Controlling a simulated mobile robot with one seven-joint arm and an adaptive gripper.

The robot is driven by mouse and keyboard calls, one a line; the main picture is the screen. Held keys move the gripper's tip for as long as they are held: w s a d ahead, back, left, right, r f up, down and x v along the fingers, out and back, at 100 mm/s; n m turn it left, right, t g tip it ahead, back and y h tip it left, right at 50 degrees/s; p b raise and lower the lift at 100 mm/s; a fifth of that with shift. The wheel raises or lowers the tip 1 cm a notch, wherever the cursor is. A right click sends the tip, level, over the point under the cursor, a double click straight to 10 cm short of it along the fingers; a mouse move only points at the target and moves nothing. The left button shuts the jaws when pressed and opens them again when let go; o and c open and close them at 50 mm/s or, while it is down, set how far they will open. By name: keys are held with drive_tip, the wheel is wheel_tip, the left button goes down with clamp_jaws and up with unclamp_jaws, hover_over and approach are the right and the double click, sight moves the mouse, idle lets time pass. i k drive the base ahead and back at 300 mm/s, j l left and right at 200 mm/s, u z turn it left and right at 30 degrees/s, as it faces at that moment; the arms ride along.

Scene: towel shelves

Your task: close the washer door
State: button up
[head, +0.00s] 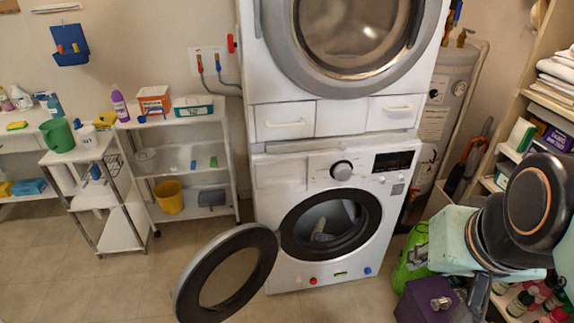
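The white front-loading washer (285,172) stands in the middle, below a second stacked machine. Its round washer door (264,246) has a dark rim and clear window. It is swung wide open to the left, apart from the dark-ringed drum opening (289,245). Something grey shows inside the drum. My arm is folded at the lower right, well to the right of the door and partly in front of the shelves. A dark part hangs below it, but I cannot make out fingertips, or whether my gripper is open or holds anything.
A green bag (411,262) and a purple box (424,302) stand on the floor right of the washer. White shelves (184,145) with a yellow bucket (169,197) stand left. A towel shelf (524,95) stands right. Floor left of the door is clear.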

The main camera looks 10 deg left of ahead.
sight(185, 300)
drive_tip(key=k+l+z, duration=0.1)
drive_tip(key=k, duration=0.25)
drive_tip(key=k+l+z, duration=0.1)
drive_tip(key=k, duration=0.3)
drive_tip(key=k+j+z, duration=0.1)
drive_tip(key=k, duration=0.25)
drive_tip(key=k+j+z, duration=0.1)
drive_tip(key=k, duration=0.3)
drive_tip(key=k+j+z, duration=0.15)
drive_tip(key=k+j, duration=0.5)
drive_tip(key=j, duration=0.25)
drive_tip(key=k+j+z, duration=0.15)
drive_tip(key=j, duration=0.25)
drive_tip(key=k+j+z, duration=0.15)
drive_tip(key=j, duration=0.65)
drive_tip(key=j+z, duration=0.1)
drive_tip(key=j, duration=0.7)
drive_tip(key=i+j, duration=0.1)
drive_tip(key=j, duration=0.4)
drive_tip(key=i+j+z, duration=0.15)
drive_tip(key=j, duration=0.35)
drive_tip(key=i+j, duration=0.1)
drive_tip(key=j, duration=0.45)
drive_tip(key=z, duration=0.05)
